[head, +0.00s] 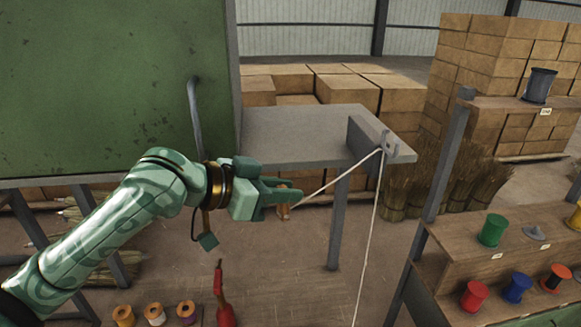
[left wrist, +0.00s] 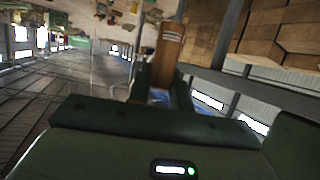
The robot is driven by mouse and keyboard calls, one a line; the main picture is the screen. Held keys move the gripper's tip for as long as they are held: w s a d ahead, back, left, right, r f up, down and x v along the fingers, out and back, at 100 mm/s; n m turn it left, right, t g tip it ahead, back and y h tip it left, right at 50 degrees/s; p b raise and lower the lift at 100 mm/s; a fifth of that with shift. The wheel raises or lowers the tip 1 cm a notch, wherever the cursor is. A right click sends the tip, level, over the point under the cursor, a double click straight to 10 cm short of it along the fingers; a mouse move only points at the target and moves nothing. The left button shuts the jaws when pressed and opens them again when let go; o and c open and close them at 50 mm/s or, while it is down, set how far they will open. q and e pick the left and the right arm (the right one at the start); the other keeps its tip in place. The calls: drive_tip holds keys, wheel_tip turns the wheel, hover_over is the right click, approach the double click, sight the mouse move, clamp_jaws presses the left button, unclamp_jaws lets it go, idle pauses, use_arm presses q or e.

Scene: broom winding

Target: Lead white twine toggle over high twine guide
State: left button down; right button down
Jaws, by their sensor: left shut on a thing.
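My left gripper (head: 283,193) is shut on the wooden twine toggle (head: 285,209), left of the guide and in front of the grey table. The toggle also shows between the fingers in the left wrist view (left wrist: 170,48). White twine (head: 335,180) runs from the gripper up and right to the high twine guide (head: 392,150), a grey bracket at the table's right front corner. There the twine bends and hangs down past the bottom edge of the head view. How it sits in the guide is too small to tell. My right gripper is not in view.
The grey table (head: 290,135) stands behind the gripper, with a large green panel (head: 110,90) on the left. A wooden rack with coloured spools (head: 493,230) is at the right. Several thread spools (head: 155,314) and a red object (head: 222,300) are at the bottom.

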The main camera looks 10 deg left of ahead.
use_arm(q)
drive_tip(key=s+a+f+b, duration=0.1)
drive_tip(key=a+f+b, duration=0.2)
drive_tip(key=f+b, duration=0.6)
drive_tip(key=s+a+f+b, duration=0.1)
drive_tip(key=a+f+b, duration=0.2)
drive_tip(key=f+b, duration=0.7)
drive_tip(key=s+a+f+b, duration=0.1)
drive_tip(key=a+f+b, duration=0.3)
drive_tip(key=f+b, duration=0.6)
wheel_tip(320, 180, down, 13)
drive_tip(key=shift+f, duration=0.2)
